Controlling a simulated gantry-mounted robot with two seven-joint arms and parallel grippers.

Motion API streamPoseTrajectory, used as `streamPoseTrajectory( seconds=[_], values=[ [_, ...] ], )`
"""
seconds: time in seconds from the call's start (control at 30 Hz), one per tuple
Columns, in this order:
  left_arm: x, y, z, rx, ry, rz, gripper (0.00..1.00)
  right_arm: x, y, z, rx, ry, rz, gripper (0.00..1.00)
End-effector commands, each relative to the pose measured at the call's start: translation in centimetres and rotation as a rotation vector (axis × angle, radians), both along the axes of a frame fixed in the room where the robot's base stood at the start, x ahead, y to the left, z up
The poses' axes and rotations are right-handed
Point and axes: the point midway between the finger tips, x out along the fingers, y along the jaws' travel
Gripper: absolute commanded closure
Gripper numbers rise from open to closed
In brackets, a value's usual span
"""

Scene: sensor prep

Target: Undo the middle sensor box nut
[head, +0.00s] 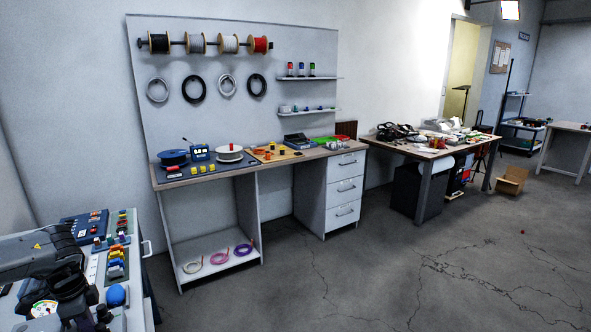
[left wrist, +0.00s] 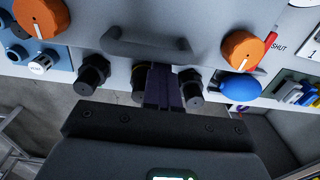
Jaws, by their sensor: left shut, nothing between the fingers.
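Three dark knurled nuts stick out in a row from the edge of a light grey housing (left wrist: 215,50) in the left wrist view: a left one (left wrist: 92,72), a middle one (left wrist: 139,82) and a right one (left wrist: 191,86). My left gripper (left wrist: 161,84) is shut and empty. Its dark fingertips overlap the right side of the middle nut in the picture and hide part of it; I cannot tell whether they touch it. In the head view the nuts cannot be made out at the crowded bench (head: 136,270) on the lower left. My right gripper is not in view.
Beside the nuts are a grey handle (left wrist: 147,50), orange knobs (left wrist: 241,48) and a blue dome (left wrist: 241,87). The blue dome also shows in the head view (head: 116,295). A workbench (head: 270,163) stands by the wall, with open floor in front.

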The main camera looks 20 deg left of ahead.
Motion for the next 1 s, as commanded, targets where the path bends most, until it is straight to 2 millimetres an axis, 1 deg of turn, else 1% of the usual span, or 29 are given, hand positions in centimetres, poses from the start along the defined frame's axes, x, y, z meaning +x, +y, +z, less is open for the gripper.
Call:
streamPoseTrajectory(
  seconds=[0.03, 0.6, 1.0],
  values=[
    [-1.0, -0.4, -1.3, -0.014, 0.025, -0.001, 1.0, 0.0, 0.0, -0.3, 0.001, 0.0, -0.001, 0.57],
    [-1.8, -1.7, -1.3, -0.019, 0.029, -0.002, 1.0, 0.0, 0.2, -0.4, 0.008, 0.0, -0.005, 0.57],
    [-2.0, -1.9, -1.2, -0.019, 0.031, 0.0, 1.0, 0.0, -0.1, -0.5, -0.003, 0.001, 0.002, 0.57]
  ],
)
